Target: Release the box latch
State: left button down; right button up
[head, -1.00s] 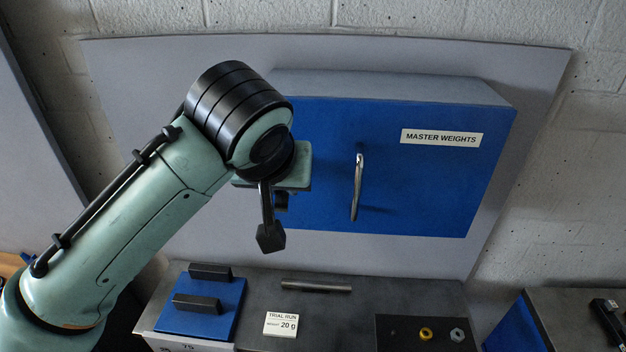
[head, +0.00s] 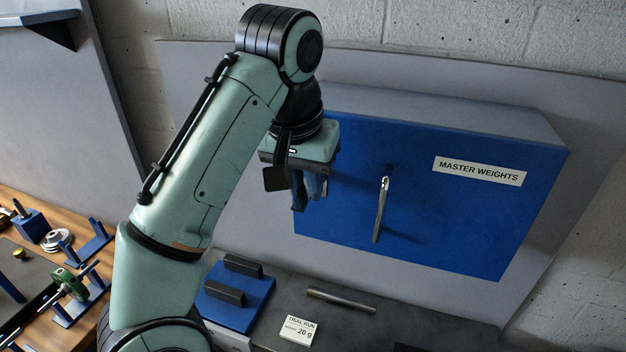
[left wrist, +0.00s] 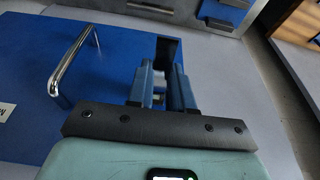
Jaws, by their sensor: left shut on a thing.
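The blue box (head: 450,225) labelled MASTER WEIGHTS is on the grey wall panel, with a chrome bar handle (head: 381,208) on its front. The box face (left wrist: 35,50) and handle (left wrist: 75,62) also show in the left wrist view. My left gripper (head: 307,199) is at the box's left edge, pointing down in the head view. Its two blue fingers (left wrist: 161,78) are shut on a small dark part, the latch (left wrist: 169,48), at the box edge in the left wrist view. The fingers and arm hide the latch in the head view. My right gripper is not in view.
Below the box, a dark bench holds a blue plate (head: 259,293) with two black blocks, a metal rod (head: 343,300) and a TRIAL RUN 20 g card (head: 299,330). At left, a wooden table carries a rotor with a green part (head: 70,283) on blue stands.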

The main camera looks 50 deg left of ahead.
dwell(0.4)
pick_arm(q)
jog(key=c, duration=1)
grip_release()
